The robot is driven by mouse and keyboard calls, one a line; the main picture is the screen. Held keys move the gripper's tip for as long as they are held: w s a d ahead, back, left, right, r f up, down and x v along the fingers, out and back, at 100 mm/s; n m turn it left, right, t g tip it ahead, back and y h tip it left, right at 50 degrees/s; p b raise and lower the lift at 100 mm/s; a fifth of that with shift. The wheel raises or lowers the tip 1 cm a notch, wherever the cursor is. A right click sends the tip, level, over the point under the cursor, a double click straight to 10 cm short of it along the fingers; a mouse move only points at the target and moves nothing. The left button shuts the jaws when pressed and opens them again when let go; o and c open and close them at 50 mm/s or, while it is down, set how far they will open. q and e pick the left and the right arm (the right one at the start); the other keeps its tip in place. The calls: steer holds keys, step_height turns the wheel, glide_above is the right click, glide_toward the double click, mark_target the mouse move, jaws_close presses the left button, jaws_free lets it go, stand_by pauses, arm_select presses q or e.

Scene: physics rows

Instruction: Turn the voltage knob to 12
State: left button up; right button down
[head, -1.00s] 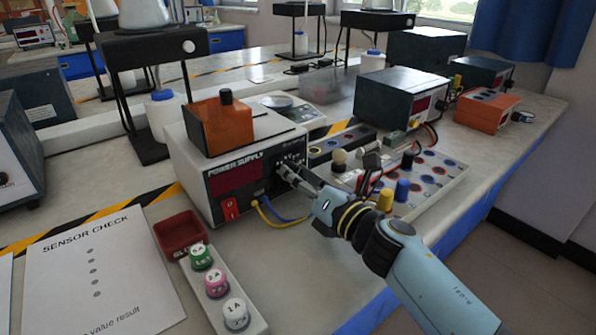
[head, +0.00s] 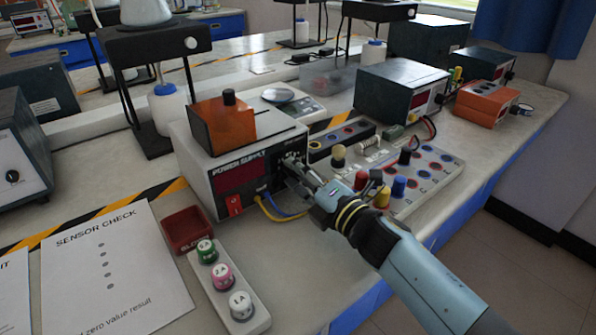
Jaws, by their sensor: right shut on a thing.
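The power supply (head: 245,191) is a white box with a black front panel. Its display (head: 236,178) is dark red and shows no readable digits. A red switch (head: 235,205) sits below the display. My right gripper (head: 291,168) is at the right part of this panel, shut on the voltage knob. The fingers hide most of the knob, so its pointer and scale cannot be read. My left gripper is not in view.
An orange block (head: 223,124) rests on the power supply. Yellow and blue leads run under my right gripper to a terminal board (head: 425,182).

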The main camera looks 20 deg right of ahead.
stand_by(0.4)
steer(key=c, duration=0.9)
jaws_free()
steer(key=shift+c, duration=0.2)
steer(key=shift+s, duration=0.1)
steer(key=v, duration=1.2)
